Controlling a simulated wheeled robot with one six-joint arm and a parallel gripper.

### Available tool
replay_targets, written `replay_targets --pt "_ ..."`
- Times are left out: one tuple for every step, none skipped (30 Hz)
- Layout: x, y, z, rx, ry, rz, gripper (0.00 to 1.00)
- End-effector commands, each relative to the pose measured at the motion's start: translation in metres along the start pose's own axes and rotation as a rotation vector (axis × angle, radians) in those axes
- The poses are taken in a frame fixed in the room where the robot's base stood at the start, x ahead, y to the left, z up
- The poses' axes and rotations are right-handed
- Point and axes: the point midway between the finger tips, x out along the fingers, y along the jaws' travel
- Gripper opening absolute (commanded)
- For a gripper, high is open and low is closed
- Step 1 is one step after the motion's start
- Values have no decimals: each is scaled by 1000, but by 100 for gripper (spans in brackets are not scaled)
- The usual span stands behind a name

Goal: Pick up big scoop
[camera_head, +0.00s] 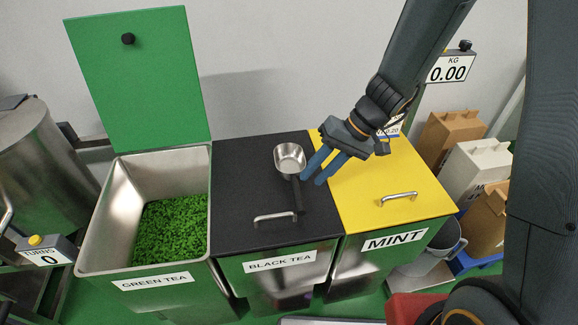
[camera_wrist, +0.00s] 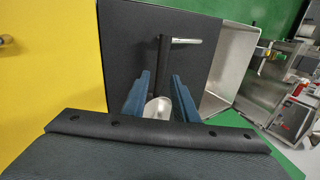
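The big scoop, with a shiny metal bowl (camera_head: 290,158) and a dark handle (camera_head: 297,195), lies on the closed black lid of the black tea bin (camera_head: 240,180). Its handle points toward the lid's front. My gripper (camera_head: 313,179) has two blue fingers, apart and empty, just right of the scoop in the head view and seemingly above the lid. In the wrist view, the scoop's bowl (camera_wrist: 158,108) shows between the fingers and its handle (camera_wrist: 162,62) beyond the fingertips (camera_wrist: 161,76). The lower bowl is hidden by my gripper body there.
The green tea bin (camera_head: 108,205) stands open at left, its green lid (camera_head: 140,75) raised. The yellow mint lid (camera_head: 375,195) is closed at right. A metal lid handle (camera_head: 275,217) sits close to the scoop handle's end. Bags (camera_head: 452,132) stand at far right.

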Motion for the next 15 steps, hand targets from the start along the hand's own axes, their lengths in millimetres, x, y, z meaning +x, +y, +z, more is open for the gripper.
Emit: replay_targets --pt "5 -2 -4 -4 2 -14 26" --pt "7 -3 -5 -8 4 -20 26" --pt "10 -4 -6 -10 6 -26 26" --pt "12 -5 -7 -11 6 -29 26" --pt "15 -5 -7 -13 5 -30 26" --pt "19 -6 -7 -12 6 -31 26" --pt "22 -6 -7 -12 6 -31 26" --pt "25 -6 -6 -13 5 -30 26" --pt "29 -7 -6 -14 4 -30 26" --pt "32 -7 -6 -14 5 -29 26" --pt "34 -7 -6 -14 5 -28 26" --pt "36 -7 -6 -14 5 -28 26" --pt "38 -6 -6 -14 5 -28 26" --pt "40 -6 -6 -13 5 -28 26" --pt "43 -6 -6 -13 4 -28 26"
